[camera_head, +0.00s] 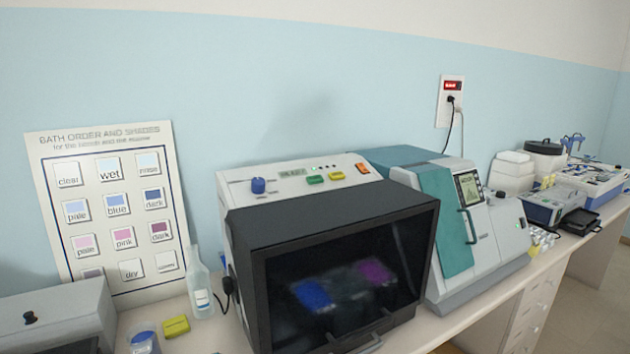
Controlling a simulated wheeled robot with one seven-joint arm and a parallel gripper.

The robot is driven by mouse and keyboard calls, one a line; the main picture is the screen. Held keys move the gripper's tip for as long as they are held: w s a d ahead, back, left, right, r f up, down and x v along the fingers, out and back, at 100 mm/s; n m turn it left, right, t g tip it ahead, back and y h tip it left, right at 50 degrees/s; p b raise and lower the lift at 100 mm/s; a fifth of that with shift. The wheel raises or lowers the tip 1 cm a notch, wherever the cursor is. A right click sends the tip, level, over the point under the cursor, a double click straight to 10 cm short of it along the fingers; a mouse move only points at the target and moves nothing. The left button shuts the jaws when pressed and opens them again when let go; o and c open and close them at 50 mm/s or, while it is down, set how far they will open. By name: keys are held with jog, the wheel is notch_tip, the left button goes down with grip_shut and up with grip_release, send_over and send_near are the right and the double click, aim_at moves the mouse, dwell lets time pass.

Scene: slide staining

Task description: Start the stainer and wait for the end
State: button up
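The stainer (345,225), a box with a dark glass front door, stands on the bench in the middle of the view. Its door looks shut, with a handle (358,344) low on the front. Blue (312,294) and magenta (375,272) baths show dimly behind the glass. The sloped top panel has a blue knob (258,185), a small display (292,172), a green button (315,179), a yellow button (337,176) and an orange switch (362,168). The display text is too small to read. My gripper is not in view.
A teal and white machine (455,220) stands close on the stainer's right. A bath order chart (110,215) leans on the wall at left. A bottle (200,290), a yellow block (176,326) and a grey box (60,315) are left of the stainer. A wall outlet (451,100) is above.

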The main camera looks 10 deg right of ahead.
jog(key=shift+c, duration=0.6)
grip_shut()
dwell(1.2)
